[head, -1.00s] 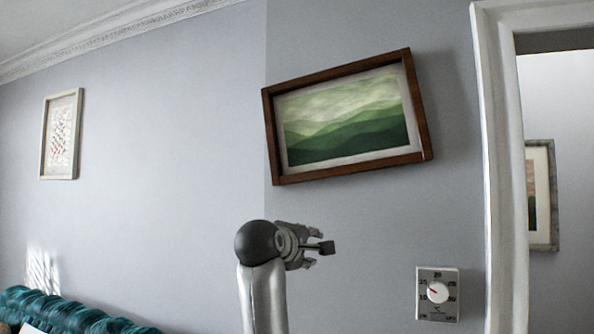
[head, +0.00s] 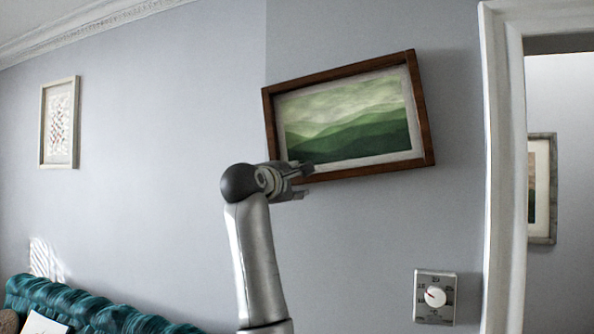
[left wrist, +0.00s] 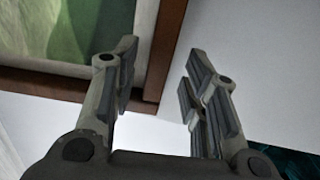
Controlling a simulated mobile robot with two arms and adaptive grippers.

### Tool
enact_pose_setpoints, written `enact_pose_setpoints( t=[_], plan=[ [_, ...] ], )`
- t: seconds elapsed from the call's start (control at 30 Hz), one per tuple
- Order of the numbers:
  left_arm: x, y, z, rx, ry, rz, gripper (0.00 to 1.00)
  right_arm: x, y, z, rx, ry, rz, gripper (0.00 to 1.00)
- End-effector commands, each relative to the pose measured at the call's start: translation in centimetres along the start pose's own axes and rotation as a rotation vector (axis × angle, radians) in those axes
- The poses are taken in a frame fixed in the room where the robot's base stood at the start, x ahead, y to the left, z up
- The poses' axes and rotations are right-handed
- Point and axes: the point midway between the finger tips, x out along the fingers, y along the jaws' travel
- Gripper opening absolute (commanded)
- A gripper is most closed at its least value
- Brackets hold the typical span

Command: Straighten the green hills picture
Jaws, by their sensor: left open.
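The green hills picture (head: 350,122), in a brown wooden frame, hangs tilted on the grey wall, its right side higher than its left. My left gripper (head: 306,181) is open at the frame's lower left, overlapping its bottom edge and hiding a little of it. In the left wrist view, the picture's frame (left wrist: 40,83) shows a corner from close by. My open left gripper (left wrist: 162,62) has one finger in front of the frame and the other in front of bare wall, with the side rail between them. I cannot tell whether either finger touches it. My right gripper is not in view.
A thermostat dial (head: 435,297) is on the wall below right of the picture. A white door frame (head: 505,170) stands at the right. A small framed picture (head: 59,122) hangs at the left, above a teal tufted sofa (head: 90,308). The wall between is clear.

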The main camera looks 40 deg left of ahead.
Motion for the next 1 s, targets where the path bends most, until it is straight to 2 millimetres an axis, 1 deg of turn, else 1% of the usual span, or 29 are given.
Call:
enact_pose_setpoints(
  t=[0.03, 0.2, 0.53, 0.57, 0.87, 1.0],
  plan=[
    [0.6, 0.3, 0.0, 0.0, 0.0, -0.003, 0.41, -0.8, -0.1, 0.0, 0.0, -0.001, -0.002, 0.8],
    [1.9, 0.1, 0.0, 0.001, 0.001, -0.001, 0.41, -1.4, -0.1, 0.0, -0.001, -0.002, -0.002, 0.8],
    [2.2, -0.1, 0.0, 0.001, 0.001, 0.0, 0.41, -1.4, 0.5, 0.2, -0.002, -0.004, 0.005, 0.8],
    [2.2, -0.1, 0.0, 0.001, 0.001, 0.001, 0.39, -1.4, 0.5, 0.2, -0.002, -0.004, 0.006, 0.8],
    [2.2, 0.0, 0.0, 0.001, 0.001, 0.0, 0.0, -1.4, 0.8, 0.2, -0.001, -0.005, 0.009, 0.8],
    [2.0, 0.0, -0.1, 0.004, 0.001, 0.001, 0.0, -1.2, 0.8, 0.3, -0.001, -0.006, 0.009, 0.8]
  ],
)
